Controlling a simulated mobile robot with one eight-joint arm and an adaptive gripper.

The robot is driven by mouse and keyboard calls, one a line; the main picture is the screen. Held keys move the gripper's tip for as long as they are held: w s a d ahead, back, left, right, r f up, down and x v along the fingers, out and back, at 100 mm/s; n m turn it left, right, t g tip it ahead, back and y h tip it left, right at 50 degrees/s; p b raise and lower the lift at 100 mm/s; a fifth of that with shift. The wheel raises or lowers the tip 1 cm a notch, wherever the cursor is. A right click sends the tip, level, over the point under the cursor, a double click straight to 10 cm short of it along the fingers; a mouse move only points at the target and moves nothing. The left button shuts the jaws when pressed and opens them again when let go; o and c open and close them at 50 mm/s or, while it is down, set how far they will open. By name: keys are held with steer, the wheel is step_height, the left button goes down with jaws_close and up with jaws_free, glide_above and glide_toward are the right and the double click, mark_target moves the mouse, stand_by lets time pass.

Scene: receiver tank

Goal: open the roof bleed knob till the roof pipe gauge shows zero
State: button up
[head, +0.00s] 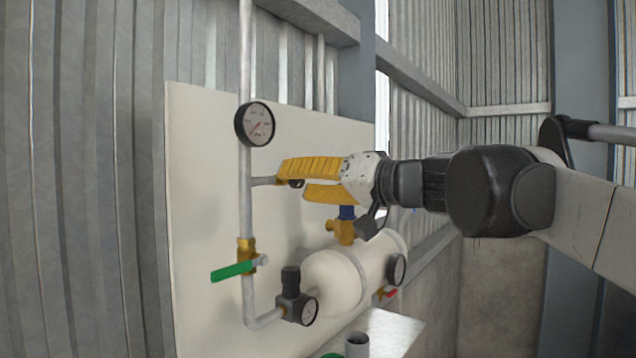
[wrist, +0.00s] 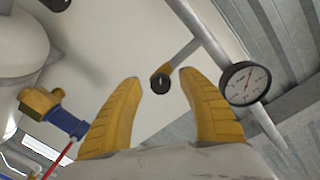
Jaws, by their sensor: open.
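The roof bleed knob (wrist: 160,83) is a small dark round knob on the end of a short side pipe off the roof pipe. It shows partly between my fingers in the head view (head: 296,184). My gripper (wrist: 160,76) has two yellow fingers, open on either side of the knob. I cannot tell whether they touch it. The roof pipe gauge (head: 255,124) is a round white dial with a black rim, above the side pipe. It also shows in the wrist view (wrist: 243,83).
Below stand a green-handled valve (head: 238,268), a black regulator with a gauge (head: 309,311) and a cream tank (head: 335,279). A brass valve with a blue part (head: 342,230) sits just under my fingers. A pale panel (head: 205,210) lies behind.

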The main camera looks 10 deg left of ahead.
steer(key=v, duration=1.1)
steer(key=shift+s, duration=0.1)
stand_by(1.2)
steer(key=w+a+n+b, duration=0.1)
steer(key=w+a+b, duration=0.1)
steer(key=a, duration=0.1)
steer(key=w+a+n+b, duration=0.2)
steer(key=a+b, duration=0.1)
steer(key=w+a+n+g+b, duration=0.1)
steer(key=w+a+n+b, duration=0.1)
steer(key=a+b, duration=0.1)
steer(key=shift+w+a+f+y, duration=0.1)
steer(key=shift+w+a+y, duration=0.15)
steer(key=shift+a+y, duration=0.25)
jaws_close()
